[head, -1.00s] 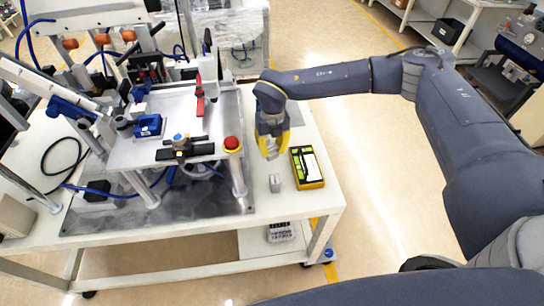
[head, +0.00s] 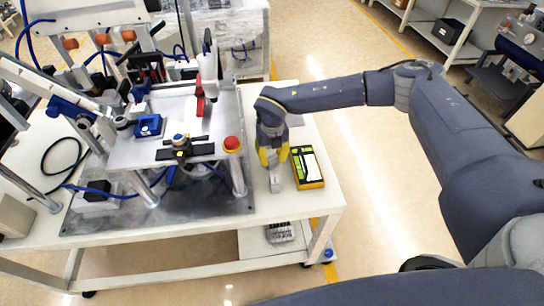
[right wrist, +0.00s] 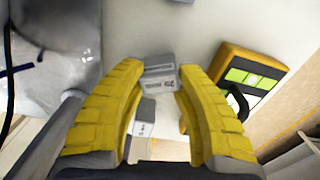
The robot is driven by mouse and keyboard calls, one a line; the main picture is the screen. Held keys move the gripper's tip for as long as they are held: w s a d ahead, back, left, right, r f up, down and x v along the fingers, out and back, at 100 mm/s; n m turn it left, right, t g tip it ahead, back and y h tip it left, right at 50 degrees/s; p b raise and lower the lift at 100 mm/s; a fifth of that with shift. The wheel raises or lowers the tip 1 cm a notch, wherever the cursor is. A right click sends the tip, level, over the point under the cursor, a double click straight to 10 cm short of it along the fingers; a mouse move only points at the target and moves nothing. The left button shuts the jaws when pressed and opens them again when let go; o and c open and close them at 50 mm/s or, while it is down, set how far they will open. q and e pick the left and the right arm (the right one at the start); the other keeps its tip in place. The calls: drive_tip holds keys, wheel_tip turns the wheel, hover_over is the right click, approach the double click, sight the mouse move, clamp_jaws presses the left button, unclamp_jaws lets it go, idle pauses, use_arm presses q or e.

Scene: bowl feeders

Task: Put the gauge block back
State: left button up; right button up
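A small grey gauge block (head: 275,184) stands on the white table, left of the yellow-edged device. My right gripper (head: 273,163) is pointing down just above and behind it in the head view. In the right wrist view, the block (right wrist: 159,73), with dark print on its face, shows between the yellow fingertips of my right gripper (right wrist: 162,76). The fingers are apart, and I see no clear grip on the block. A second small grey, labelled piece (right wrist: 143,130) shows lower between the fingers; I cannot tell what it is. My left gripper is out of view.
The yellow and black device (head: 307,167) lies close to the right of the gripper; it also shows in the right wrist view (right wrist: 246,78). The fixture with its red button (head: 232,144) and metal plate stands to the left. The table's front right corner is clear.

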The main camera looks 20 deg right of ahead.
sight(272, 157)
drive_tip(key=o, duration=0.4)
drive_tip(key=shift+r, duration=0.1)
wheel_tip(272, 157, up, 12)
drive_tip(key=shift+r, duration=0.1)
idle(0.5)
